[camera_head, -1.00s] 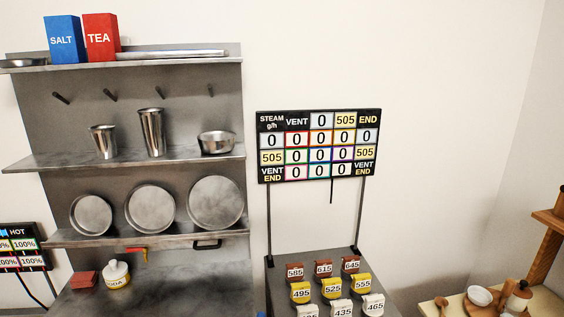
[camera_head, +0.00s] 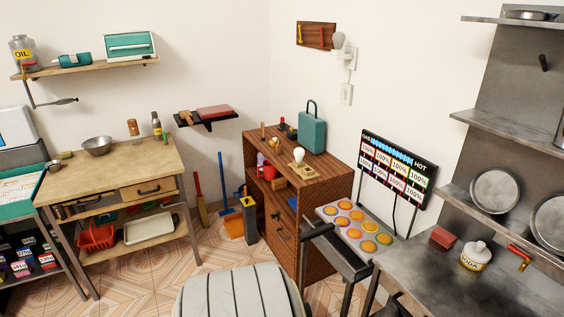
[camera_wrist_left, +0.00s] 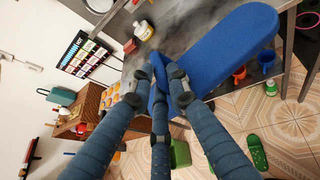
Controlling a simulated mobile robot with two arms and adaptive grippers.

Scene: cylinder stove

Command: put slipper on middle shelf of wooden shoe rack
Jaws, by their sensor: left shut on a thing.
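A blue slipper (camera_wrist_left: 228,47), long and flat with a rounded end, shows in the left wrist view. My left gripper (camera_wrist_left: 160,82) is shut on its near end and holds it in the air, in front of the grey metal counter. Neither gripper shows in the head view, and my right gripper is in no view. A green slipper (camera_wrist_left: 257,153) lies on the tiled floor in the left wrist view. I cannot make out the wooden shoe rack for certain in either view.
A wooden cabinet (camera_head: 330,190) stands in the back corner beside a tray of round orange items (camera_head: 355,224). A wooden workbench (camera_head: 115,173) stands at left. The metal counter (camera_head: 440,285) is at right. A grey ribbed rounded thing (camera_head: 240,292) fills the bottom middle.

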